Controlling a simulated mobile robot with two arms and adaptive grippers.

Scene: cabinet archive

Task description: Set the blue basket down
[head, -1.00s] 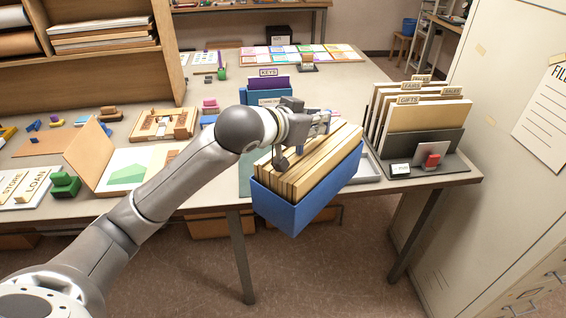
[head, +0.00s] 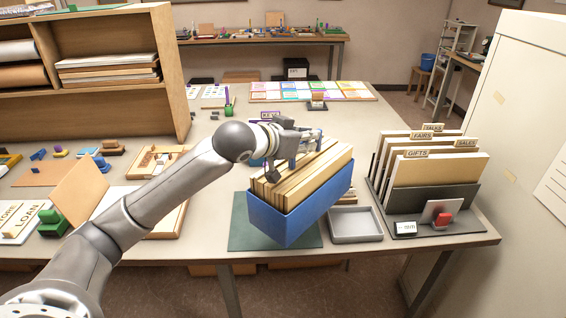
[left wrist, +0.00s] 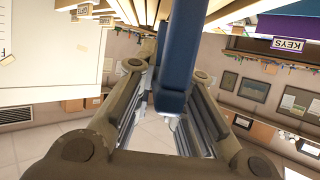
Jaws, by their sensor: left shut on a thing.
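The blue basket (head: 318,208) is packed with tan folders (head: 305,175) and looks slightly tilted in the head view. My left gripper (head: 296,150) is shut on its rim. In the left wrist view, the blue wall of the basket (left wrist: 177,60) sits between the two fingers of my left gripper (left wrist: 168,72). The basket is over the dark green mat (head: 245,225) near the table's front edge and covers much of it. I cannot tell whether its underside touches the mat. My right gripper is not in view.
A grey tray (head: 356,226) lies just right of the basket. A folder rack (head: 452,205) with labelled dividers stands further right. A purple keys holder is partly hidden behind my gripper.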

